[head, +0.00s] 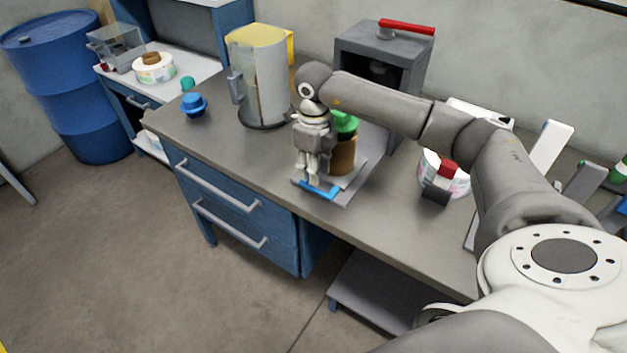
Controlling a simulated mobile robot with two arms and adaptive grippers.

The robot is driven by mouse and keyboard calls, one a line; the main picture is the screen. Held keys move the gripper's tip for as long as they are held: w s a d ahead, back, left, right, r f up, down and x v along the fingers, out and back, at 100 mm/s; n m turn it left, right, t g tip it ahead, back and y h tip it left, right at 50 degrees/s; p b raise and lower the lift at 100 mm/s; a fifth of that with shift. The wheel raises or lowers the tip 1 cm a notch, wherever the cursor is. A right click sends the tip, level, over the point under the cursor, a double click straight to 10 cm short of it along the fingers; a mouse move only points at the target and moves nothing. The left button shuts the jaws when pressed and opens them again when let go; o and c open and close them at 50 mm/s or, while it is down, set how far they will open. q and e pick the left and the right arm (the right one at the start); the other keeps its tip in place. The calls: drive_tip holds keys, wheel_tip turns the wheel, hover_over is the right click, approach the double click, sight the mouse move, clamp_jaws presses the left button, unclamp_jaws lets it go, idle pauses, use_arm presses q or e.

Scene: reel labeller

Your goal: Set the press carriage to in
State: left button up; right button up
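The press (372,62) is a dark grey box with a red lever (406,27) on top, at the back of the bench. Its carriage, a flat grey plate (349,194), sits out in front of the press with a blue handle strip (319,189) on its front edge. A brown round piece (343,158) with a green top (344,124) stands on the plate. My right gripper (309,178) points down just above the blue handle; I cannot tell whether it touches it or how far its fingers are apart. My arm hides part of the press front. My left gripper is out of view.
On the grey bench (215,137), a tall cylinder machine (262,85) stands left of the press and a blue knob-like piece (193,104) lies farther left. A white reel (455,182) sits to the right. The bench front left is clear.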

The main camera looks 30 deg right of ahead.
sight(314, 188)
wheel_tip(314, 188, down, 6)
drive_tip(key=shift+r+p, duration=0.1)
drive_tip(key=shift+p, duration=0.35)
clamp_jaws()
